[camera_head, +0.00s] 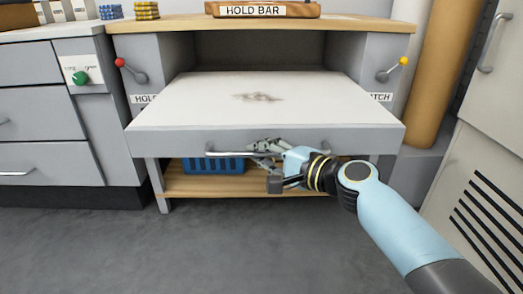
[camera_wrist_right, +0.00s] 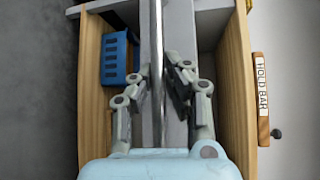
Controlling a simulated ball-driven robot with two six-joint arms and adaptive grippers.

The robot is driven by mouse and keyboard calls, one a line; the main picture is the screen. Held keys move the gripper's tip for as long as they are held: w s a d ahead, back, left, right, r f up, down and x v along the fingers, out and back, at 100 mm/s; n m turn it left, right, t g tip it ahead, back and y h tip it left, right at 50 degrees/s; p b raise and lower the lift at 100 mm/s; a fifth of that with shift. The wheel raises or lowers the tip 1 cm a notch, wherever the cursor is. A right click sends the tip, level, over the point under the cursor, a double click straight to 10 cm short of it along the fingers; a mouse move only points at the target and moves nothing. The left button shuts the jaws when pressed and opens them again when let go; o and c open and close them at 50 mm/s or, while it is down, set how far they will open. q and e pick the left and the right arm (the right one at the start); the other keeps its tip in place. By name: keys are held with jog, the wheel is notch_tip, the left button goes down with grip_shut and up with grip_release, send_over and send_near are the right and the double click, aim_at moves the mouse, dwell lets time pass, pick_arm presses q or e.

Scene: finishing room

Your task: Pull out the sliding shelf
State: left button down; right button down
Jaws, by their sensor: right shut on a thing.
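The sliding shelf (camera_head: 330,110) is a wide white board with a grey front, with a brown smudge on its top. In the head view it stands out well past the front of the bench. Its metal bar handle (camera_head: 225,154) runs along the grey front. My right gripper (camera_head: 262,152) is shut on the handle near its middle and hides part of it. In the right wrist view the two fingers (camera_wrist_right: 163,85) close on either side of the bar (camera_wrist_right: 157,30). My left gripper is not in view.
A red-knobbed lever (camera_head: 132,70) and a yellow-knobbed lever (camera_head: 393,70) flank the shelf's opening. A wooden block marked HOLD BAR (camera_head: 262,10) lies on the bench top. A blue basket (camera_head: 205,166) sits on the lower board. The grey floor (camera_head: 220,240) in front is clear.

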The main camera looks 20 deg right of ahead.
jog(key=shift+s+f, duration=0.1)
jog(key=shift+f, duration=0.25)
jog(key=c, duration=1.4)
grip_release()
jog(key=shift+d, duration=0.1)
jog(key=shift+o, duration=0.3)
jog(key=shift+r, duration=0.15)
jog(key=v, duration=1.1)
jog(key=shift+s+d, duration=0.2)
jog(key=shift+s, duration=0.15)
jog(key=shift+r, duration=0.1)
